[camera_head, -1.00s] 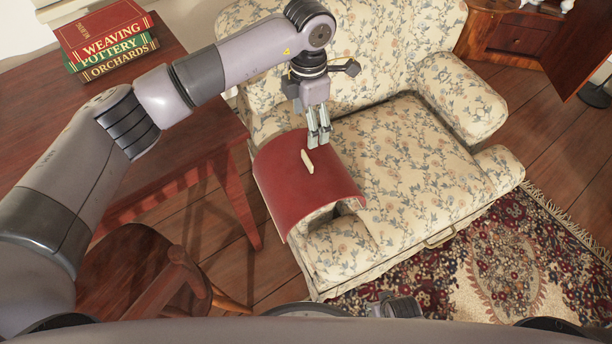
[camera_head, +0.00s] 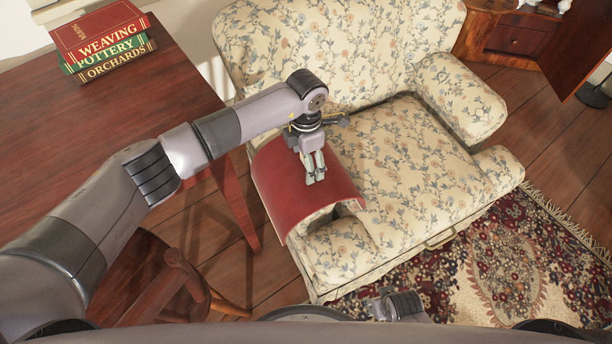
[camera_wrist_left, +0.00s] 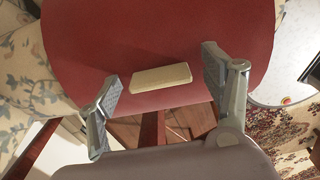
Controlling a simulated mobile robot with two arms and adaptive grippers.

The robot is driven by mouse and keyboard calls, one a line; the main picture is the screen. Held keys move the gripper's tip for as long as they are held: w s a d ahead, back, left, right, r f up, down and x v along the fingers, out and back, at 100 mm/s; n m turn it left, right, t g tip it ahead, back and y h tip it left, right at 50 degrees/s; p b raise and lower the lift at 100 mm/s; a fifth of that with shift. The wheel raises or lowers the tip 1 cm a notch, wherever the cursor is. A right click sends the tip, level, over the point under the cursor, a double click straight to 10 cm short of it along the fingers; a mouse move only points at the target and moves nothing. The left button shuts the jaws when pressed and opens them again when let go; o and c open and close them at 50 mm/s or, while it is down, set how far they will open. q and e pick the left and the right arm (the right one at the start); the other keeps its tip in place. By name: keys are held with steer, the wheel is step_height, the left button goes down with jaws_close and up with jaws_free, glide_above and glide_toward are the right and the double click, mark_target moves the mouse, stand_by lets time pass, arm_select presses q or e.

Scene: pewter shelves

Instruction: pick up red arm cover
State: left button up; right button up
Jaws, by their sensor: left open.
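The red arm cover (camera_head: 280,190) is a curved red sheet draped over the left arm of the floral armchair, and it fills much of the left wrist view (camera_wrist_left: 160,30). A cream handle (camera_wrist_left: 160,78) stands on it, seen between my fingers in the left wrist view. My left gripper (camera_head: 315,180) is over the cover and hides the handle in the head view. Its two fingers are spread open, one on each side of the handle, holding nothing. What seems part of my right gripper (camera_head: 397,304) shows at the bottom of the head view; its fingers cannot be made out.
The floral armchair (camera_head: 410,150) stands under the cover. A wooden table (camera_head: 130,125) with stacked books (camera_head: 105,45) is at left, with a wooden chair (camera_head: 165,270) below it. A patterned rug (camera_head: 480,265) lies at right. A wooden cabinet (camera_head: 510,35) stands behind.

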arm_select(q)
jaws_close()
stand_by(1.0)
